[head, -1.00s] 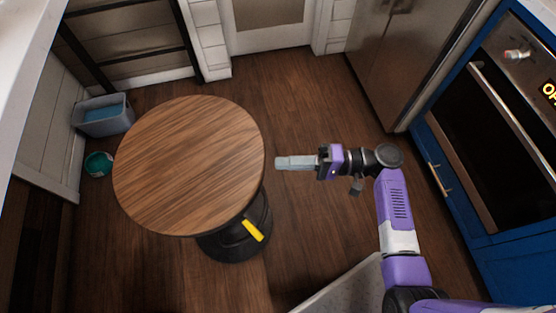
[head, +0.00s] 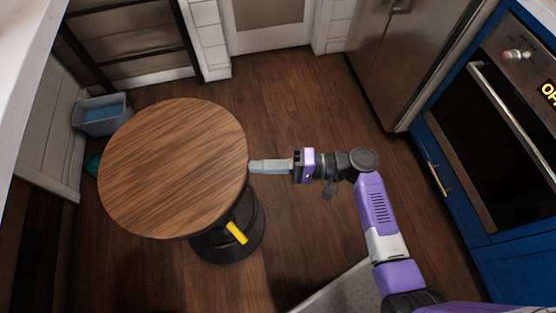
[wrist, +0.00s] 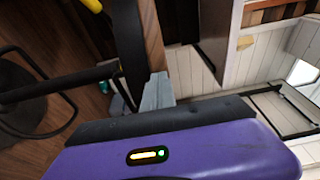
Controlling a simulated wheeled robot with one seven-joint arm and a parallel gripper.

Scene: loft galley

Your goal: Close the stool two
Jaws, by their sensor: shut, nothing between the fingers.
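The stool (head: 172,168) has a round brown wooden seat, a black base and a yellow lever (head: 236,232) under the seat's near right edge. In the wrist view its black post (wrist: 60,86) shows at the left, with a yellow part at the top. My gripper (head: 252,166) is shut and empty, and points left. Its fingertips are at the right edge of the seat and look to touch it. The fingers also show in the wrist view (wrist: 157,92). Most of the stool's post is hidden under the seat in the head view.
A grey-blue bin (head: 102,115) stands on the floor behind the stool at the left, with a teal bucket (head: 93,164) partly hidden by the seat. Blue oven cabinets (head: 500,180) and a steel fridge (head: 400,60) stand at the right. The wooden floor (head: 295,100) between is clear.

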